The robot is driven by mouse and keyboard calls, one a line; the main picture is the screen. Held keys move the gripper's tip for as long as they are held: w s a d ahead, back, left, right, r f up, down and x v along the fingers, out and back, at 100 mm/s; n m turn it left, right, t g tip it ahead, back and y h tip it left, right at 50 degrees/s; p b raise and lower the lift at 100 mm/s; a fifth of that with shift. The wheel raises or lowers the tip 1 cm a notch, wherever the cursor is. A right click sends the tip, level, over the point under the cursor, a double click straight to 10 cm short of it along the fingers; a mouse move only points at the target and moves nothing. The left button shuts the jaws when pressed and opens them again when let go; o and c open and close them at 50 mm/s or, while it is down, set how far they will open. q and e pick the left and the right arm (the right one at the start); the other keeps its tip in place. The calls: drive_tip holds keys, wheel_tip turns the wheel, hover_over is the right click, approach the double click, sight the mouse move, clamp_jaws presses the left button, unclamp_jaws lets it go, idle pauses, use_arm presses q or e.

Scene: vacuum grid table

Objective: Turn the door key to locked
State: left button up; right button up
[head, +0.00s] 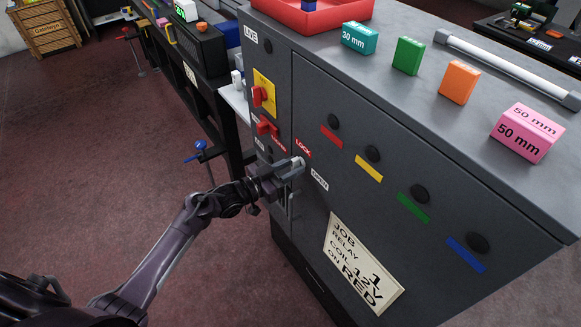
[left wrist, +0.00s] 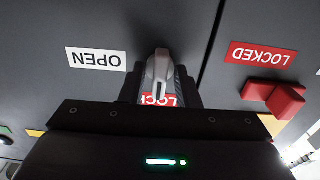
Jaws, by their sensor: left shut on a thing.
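My left gripper (head: 290,168) is at the front of the grey cabinet (head: 318,105), shut on the door key. In the left wrist view the key (left wrist: 158,72) is a pale grey piece between the two fingers (left wrist: 160,90). It stands lengthwise in line with the fingers. A red LOCK label (head: 303,149) and a white OPEN label (head: 320,180) sit beside the gripper. In the left wrist view the OPEN label (left wrist: 97,59) is clear of the key, and the LOCK label (left wrist: 174,100) is partly hidden behind it. My right gripper is out of view.
A red handle (head: 267,127) juts out close to the gripper; it also shows in the left wrist view (left wrist: 275,97). Another red handle on a yellow plate (head: 264,92) is above it. Black knobs (head: 374,153) stick out to the right. Coloured blocks (head: 459,82) stand on top.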

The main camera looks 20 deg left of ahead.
use_arm(q)
drive_tip(key=o, duration=0.6)
drive_tip(key=b+v, duration=0.1)
drive_tip(key=v, duration=0.6)
drive_tip(key=shift+s+a+b, duration=0.25)
drive_tip(key=shift+s+b, duration=0.05)
drive_tip(key=shift+f, duration=0.1)
